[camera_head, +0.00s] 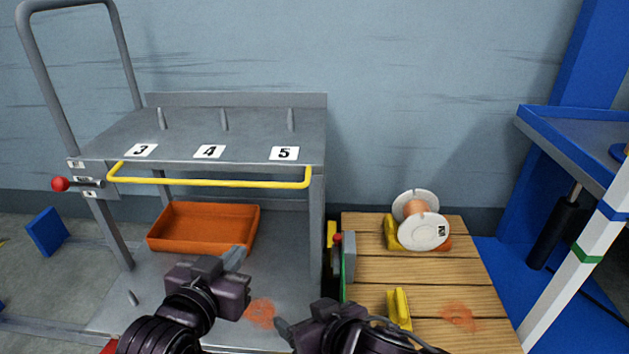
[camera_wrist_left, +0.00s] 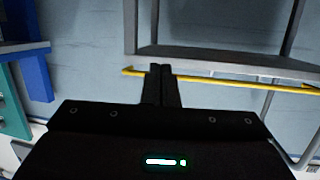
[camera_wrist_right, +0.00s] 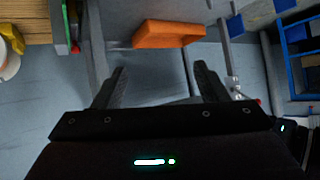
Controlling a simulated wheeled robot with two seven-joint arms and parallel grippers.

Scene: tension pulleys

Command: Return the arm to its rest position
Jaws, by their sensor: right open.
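My left gripper (camera_head: 236,256) is raised in front of the grey cart, below its top shelf. In the left wrist view its two fingers (camera_wrist_left: 160,72) are together, with nothing seen between them. My right gripper (camera_head: 282,328) is low at the bottom middle of the head view, left of the wooden table. In the right wrist view its fingers (camera_wrist_right: 160,78) are spread apart and empty. Both arms come in from the bottom of the head view, and neither gripper appears to touch anything.
The grey cart (camera_head: 245,124) has a yellow bar (camera_head: 210,182), upright pegs and an orange bin (camera_head: 203,228) on its lower shelf. A white spool (camera_head: 427,231) sits in a yellow holder on the wooden table (camera_head: 375,268). A blue bench (camera_head: 575,128) stands right.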

